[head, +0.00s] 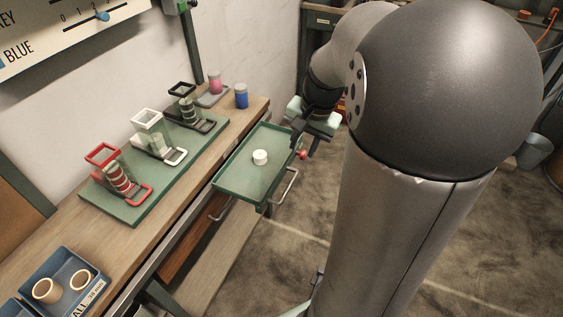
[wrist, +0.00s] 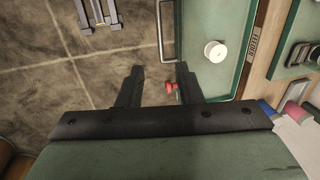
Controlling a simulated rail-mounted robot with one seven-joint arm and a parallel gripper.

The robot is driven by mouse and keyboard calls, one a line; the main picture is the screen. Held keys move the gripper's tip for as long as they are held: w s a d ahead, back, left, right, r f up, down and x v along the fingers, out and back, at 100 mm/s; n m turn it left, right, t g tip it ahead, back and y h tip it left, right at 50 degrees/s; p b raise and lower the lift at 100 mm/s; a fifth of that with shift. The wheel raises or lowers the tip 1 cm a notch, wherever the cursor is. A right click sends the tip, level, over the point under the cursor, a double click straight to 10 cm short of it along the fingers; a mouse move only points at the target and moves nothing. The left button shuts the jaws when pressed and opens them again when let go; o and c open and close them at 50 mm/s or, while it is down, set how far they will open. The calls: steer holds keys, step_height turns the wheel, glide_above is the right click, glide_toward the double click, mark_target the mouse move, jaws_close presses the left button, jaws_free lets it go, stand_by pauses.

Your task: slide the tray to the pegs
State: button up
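The green tray (head: 240,181) juts out from the bench's front edge, with a white roll (head: 260,157) standing on it. The roll also shows in the wrist view (wrist: 215,51). A red knob (head: 302,154) is at the tray's right end. My gripper (wrist: 158,78) is open there, with the red knob (wrist: 170,90) between its fingers, nearer the right one. I cannot tell whether a finger touches it. The pegs seem to be the posts on the green board (head: 133,207), carrying banded stacks beside red, white and black frames; the stacks largely hide them.
A blue bin (head: 66,285) with tan rings stands at the lower left of the bench. A blue spool (head: 241,96) and a pink spool (head: 214,83) stand at the far end.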

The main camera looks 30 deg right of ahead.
mark_target(288, 188)
steer(key=f, duration=0.5)
steer(key=w+a+f+b, duration=0.1)
steer(key=f, duration=0.4)
steer(key=w+a+f, duration=0.1)
steer(key=f, duration=0.5)
steer(key=shift+a+b, duration=0.1)
steer(key=shift+b, duration=0.2)
jaws_close()
